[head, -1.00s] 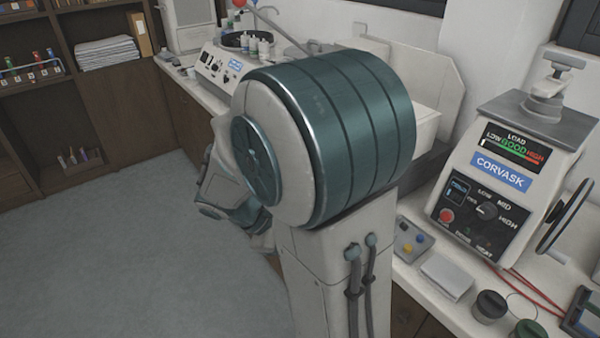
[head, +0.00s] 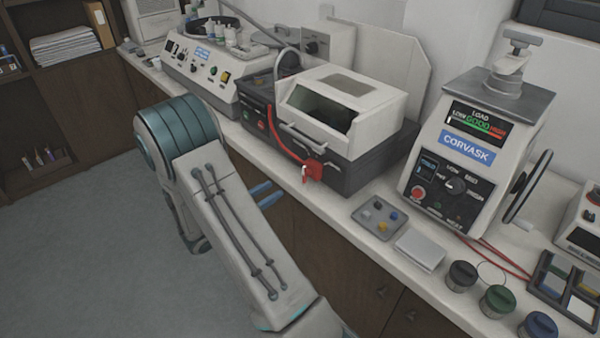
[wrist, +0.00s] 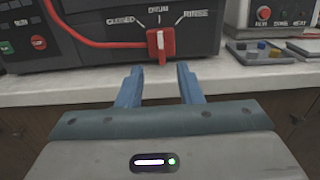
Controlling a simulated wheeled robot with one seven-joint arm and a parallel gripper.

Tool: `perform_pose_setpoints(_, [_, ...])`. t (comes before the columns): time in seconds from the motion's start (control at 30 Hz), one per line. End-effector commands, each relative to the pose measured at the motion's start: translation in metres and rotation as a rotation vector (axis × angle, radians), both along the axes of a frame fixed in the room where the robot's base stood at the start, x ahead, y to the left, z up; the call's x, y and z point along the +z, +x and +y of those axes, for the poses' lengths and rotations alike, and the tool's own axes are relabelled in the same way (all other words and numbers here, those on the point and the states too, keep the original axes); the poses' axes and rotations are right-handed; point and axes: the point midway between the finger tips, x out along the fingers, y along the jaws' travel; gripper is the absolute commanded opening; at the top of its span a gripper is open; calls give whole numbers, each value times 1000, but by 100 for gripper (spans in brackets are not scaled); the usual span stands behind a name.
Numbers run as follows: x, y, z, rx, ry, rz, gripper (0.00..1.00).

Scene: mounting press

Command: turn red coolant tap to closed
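The red coolant tap (wrist: 161,44) is on the dark front of a machine in the wrist view, at the end of a red hose. Its handle stands upright, under the middle label of a scale that reads CLOSED at left and RINSE at right; the middle label is hard to read. The tap also shows in the head view (head: 311,171), low on the machine's front right. My gripper (wrist: 158,69) is open and empty, its two blue fingers below and in front of the tap, apart from it. In the head view the blue fingers (head: 264,193) are left of the tap.
The tap's machine (head: 370,155) has a pale hood and stands on the white bench. The CORVASK press (head: 465,150) stands to its right. A grey tray (head: 379,217) with small coloured pieces lies between them. The floor (head: 90,240) is clear at left.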

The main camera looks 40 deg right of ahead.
Motion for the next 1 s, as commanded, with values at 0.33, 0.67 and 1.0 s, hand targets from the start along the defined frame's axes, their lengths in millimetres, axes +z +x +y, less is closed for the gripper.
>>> perform_pose_setpoints(0.33, [2,5,-75,-6,1,-1,33])
perform_pose_setpoints(0.67, [1,8,-112,-2,2,-1,33])
perform_pose_setpoints(1.0, [0,9,-114,-1,2,-1,27])
